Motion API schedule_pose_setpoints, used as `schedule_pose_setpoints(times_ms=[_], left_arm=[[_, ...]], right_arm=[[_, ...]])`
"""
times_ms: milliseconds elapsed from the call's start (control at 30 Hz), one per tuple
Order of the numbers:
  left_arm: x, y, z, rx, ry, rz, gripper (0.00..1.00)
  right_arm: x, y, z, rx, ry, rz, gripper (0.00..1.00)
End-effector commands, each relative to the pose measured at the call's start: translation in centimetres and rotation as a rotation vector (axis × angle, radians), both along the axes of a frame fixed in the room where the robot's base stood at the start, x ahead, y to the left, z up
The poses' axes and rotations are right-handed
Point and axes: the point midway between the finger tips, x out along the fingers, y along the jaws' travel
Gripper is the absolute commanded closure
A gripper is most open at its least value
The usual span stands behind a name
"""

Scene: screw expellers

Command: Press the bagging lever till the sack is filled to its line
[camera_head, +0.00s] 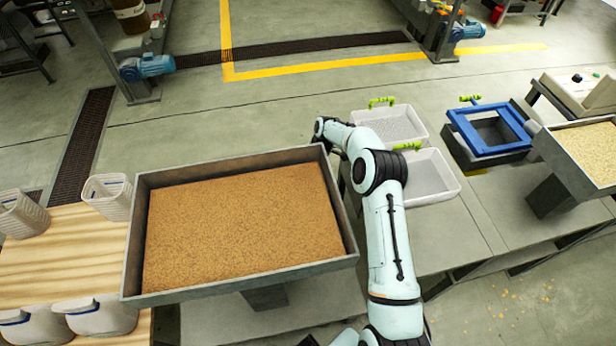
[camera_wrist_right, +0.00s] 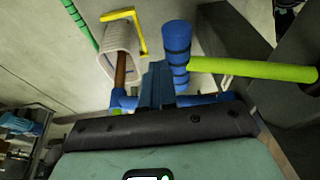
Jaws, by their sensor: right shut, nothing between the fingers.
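In the right wrist view, my right gripper (camera_wrist_right: 155,86) is shut and empty, its dark fingers pointing up the picture. Just right of the fingertips stands a blue dark-banded post (camera_wrist_right: 177,50) with a yellow-green bar (camera_wrist_right: 255,70) running right; it looks like the lever. I cannot tell if the fingers touch it. Up left hangs a pale, ribbed, sack-like thing (camera_wrist_right: 121,45) by a yellow bracket (camera_wrist_right: 138,30), with a brown streak in its opening. Its fill line is not distinguishable.
A wide grey tray (camera_head: 128,240) full of brown grain stands left of my right arm. White bins (camera_head: 440,160) with green handles and a blue frame (camera_head: 490,130) are to the right. White blue-lined containers (camera_head: 100,315) stand on the wooden table (camera_head: 50,260).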

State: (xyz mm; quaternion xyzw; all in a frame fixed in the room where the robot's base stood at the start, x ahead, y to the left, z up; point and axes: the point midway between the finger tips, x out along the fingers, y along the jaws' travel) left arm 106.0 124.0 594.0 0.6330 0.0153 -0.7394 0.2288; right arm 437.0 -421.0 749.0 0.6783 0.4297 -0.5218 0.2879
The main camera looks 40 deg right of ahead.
Motion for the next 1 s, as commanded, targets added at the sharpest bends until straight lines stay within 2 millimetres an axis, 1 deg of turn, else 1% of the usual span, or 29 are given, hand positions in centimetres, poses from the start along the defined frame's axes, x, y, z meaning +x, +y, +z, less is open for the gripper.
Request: schedule_pose_setpoints(times_ms=[33,167,233,400,500,600,767,1000], left_arm=[[0.0,0.0,0.0,0.000,0.000,0.000,1.00],[0.0,0.0,0.0,0.000,0.000,0.000,1.00],[0.0,0.0,0.0,0.000,0.000,0.000,1.00],[0.1,0.0,0.3,0.000,-0.001,0.000,1.00],[0.2,0.0,0.4,0.000,-0.002,0.000,1.00],[0.3,0.0,0.6,0.000,-0.003,0.000,1.00],[0.3,0.0,0.7,0.000,-0.003,0.000,1.00],[0.3,0.0,0.7,0.000,-0.003,0.000,1.00]], right_arm=[[-0.8,-0.5,0.4,0.000,0.022,0.000,1.00],[-1.0,-1.4,2.8,-0.004,0.022,-0.002,1.00],[-1.2,-1.9,4.3,-0.006,0.024,-0.004,1.00],[-1.2,-2.9,8.0,-0.004,0.019,-0.003,1.00],[-1.2,-3.2,9.8,-0.002,0.016,-0.002,1.00],[-1.1,-3.5,11.0,-0.001,0.014,-0.001,1.00],[-1.1,-3.7,11.9,0.000,0.011,0.000,1.00],[-1.1,-3.7,12.0,0.001,0.010,0.000,1.00]])
